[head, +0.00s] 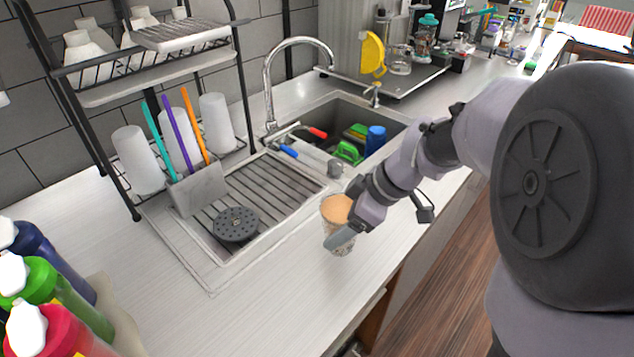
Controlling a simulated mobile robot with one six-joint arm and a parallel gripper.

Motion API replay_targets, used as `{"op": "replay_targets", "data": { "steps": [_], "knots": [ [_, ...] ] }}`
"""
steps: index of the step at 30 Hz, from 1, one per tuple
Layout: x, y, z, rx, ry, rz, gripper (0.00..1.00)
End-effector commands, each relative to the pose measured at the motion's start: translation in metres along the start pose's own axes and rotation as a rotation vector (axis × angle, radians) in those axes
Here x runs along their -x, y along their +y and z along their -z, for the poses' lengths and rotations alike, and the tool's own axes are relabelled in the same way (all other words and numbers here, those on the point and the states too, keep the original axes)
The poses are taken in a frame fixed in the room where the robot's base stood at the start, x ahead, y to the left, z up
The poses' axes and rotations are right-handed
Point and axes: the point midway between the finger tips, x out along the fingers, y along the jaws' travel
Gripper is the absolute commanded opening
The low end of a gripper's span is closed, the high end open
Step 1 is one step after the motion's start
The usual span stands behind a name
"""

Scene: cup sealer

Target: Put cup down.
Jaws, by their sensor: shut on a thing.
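A clear cup with an orange-brown upper part (336,208) is at the counter's front edge, right of the drain board. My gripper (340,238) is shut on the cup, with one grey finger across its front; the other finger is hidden. The cup looks roughly upright. I cannot tell whether its base touches the white counter (265,290) or hangs just above it.
A sink (345,115) with coloured items lies behind the cup. A drain board (265,195) and a rack of white cups (140,160) stand left. Several bottles (60,300) are at front left. The counter between bottles and cup is clear.

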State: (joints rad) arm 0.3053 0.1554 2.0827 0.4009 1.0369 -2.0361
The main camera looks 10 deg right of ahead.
Motion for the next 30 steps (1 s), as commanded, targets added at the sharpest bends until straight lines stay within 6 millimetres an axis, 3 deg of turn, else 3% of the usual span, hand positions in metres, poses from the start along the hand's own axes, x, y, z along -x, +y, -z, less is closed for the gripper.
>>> {"op": "replay_targets", "data": {
  "steps": [3,9,20,21,24,30],
  "knots": [
    [-0.008,0.005,0.005,0.0,0.0,0.0,0.07],
    [-0.037,0.005,-0.012,-0.002,0.0,0.0,0.07],
    [-0.038,0.006,-0.013,-0.001,0.0,-0.001,0.07],
    [-0.038,0.005,-0.013,-0.001,0.0,0.0,0.78],
    [-0.037,0.005,-0.013,-0.001,0.0,0.0,0.94],
    [-0.037,0.005,-0.013,-0.001,0.0,0.0,0.94]
  ]
}}
